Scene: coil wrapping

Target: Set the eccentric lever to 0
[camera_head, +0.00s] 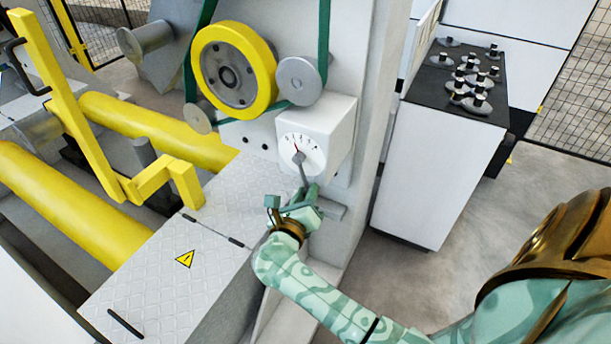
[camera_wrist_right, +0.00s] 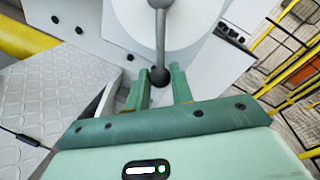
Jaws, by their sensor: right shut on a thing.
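The eccentric lever (camera_head: 303,172) is a grey rod hanging down from the middle of a white dial (camera_head: 311,157) on a white box. The dial has small numbers and a red mark near its upper left; I cannot read which number it points to. In the right wrist view the lever (camera_wrist_right: 160,38) ends in a dark ball knob (camera_wrist_right: 160,76). My right gripper (camera_head: 307,194), with green fingers, is at the lower end of the lever. Its fingers (camera_wrist_right: 160,84) are shut on the knob, one on each side. My left gripper is not in view.
A yellow-rimmed wheel (camera_head: 262,70) with a green belt is above the dial. A yellow bent bar (camera_head: 78,112) and yellow rollers (camera_head: 155,130) lie to the left. A tread-plate cover (camera_head: 165,290) is beside my right arm. A cabinet (camera_head: 432,165) stands at the right.

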